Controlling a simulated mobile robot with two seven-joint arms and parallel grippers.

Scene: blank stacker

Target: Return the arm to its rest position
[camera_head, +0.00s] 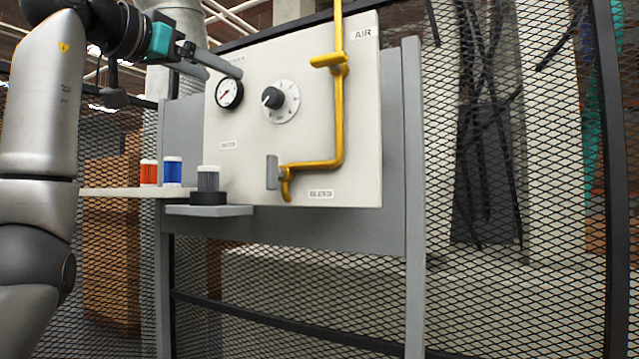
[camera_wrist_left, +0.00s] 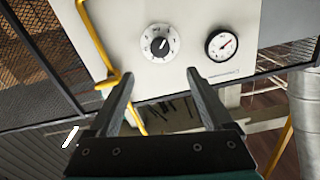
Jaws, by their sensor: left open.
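My left gripper (camera_head: 222,66) is at the upper left of the head view, raised in front of the white panel's upper left part, near the pressure gauge (camera_head: 229,93). In the left wrist view its two fingers (camera_wrist_left: 158,76) stand wide apart with nothing between them. The panel (camera_wrist_left: 195,30) lies beyond the fingers, with the black dial knob (camera_wrist_left: 157,44) seen between them and the gauge (camera_wrist_left: 221,44) to the right. My left arm fills the left edge of the head view. My right gripper is in neither view.
A yellow pipe (camera_head: 338,115) with a grey-ended handle runs down the panel (camera_head: 360,150). A red canister (camera_head: 148,173) and a blue one (camera_head: 172,171) stand on a pale shelf (camera_head: 115,192). A grey canister (camera_head: 208,181) sits in a dark holder on a grey ledge (camera_head: 240,210). Mesh fencing (camera_head: 560,140) stands behind.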

